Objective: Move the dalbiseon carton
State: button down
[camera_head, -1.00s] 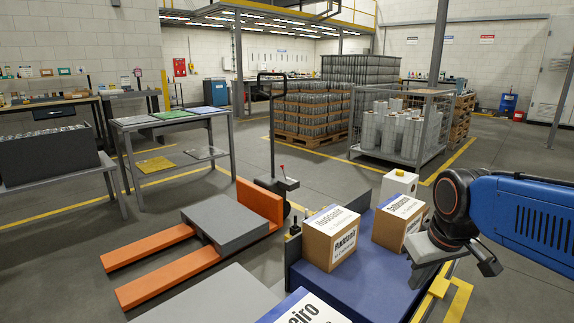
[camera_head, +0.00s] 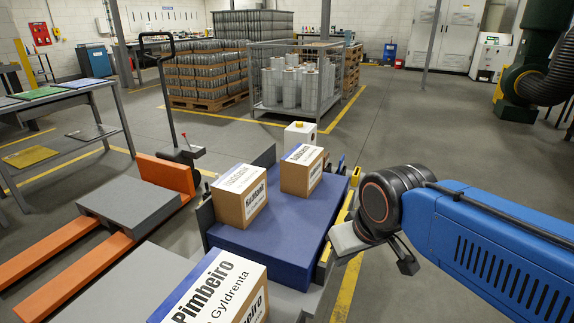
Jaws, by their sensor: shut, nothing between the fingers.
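I cannot read the name dalbiseon on any carton. One brown carton (camera_head: 241,198) with a white label stands on the blue platform (camera_head: 285,228); its print is too small to read surely. A second carton (camera_head: 302,170) stands behind it to the right, also with unclear print. A nearer carton (camera_head: 222,290), cut by the bottom edge, reads "Pimbeiro Gyldrenta". My gripper (camera_head: 376,258) is right of the blue platform, apart from the cartons. It is shut and empty, partly hidden by my wrist.
An orange pallet jack (camera_head: 165,172) with a grey slab (camera_head: 128,205) on its forks stands left. A white box-shaped unit (camera_head: 300,135) is behind the platform. A wire cage (camera_head: 255,85) of cylinders and can pallets (camera_head: 200,85) stand farther back. Open floor lies right of the platform.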

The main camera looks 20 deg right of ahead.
aim_at(300, 169)
jog(key=k+l, duration=0.1)
jog(key=l, duration=0.95)
jog(key=i+l+z, duration=0.1)
jog(key=l, duration=0.35)
jog(key=i+l, duration=0.1)
jog(key=l, duration=0.3)
jog(key=i+z, duration=0.15)
jog(key=i, duration=0.85)
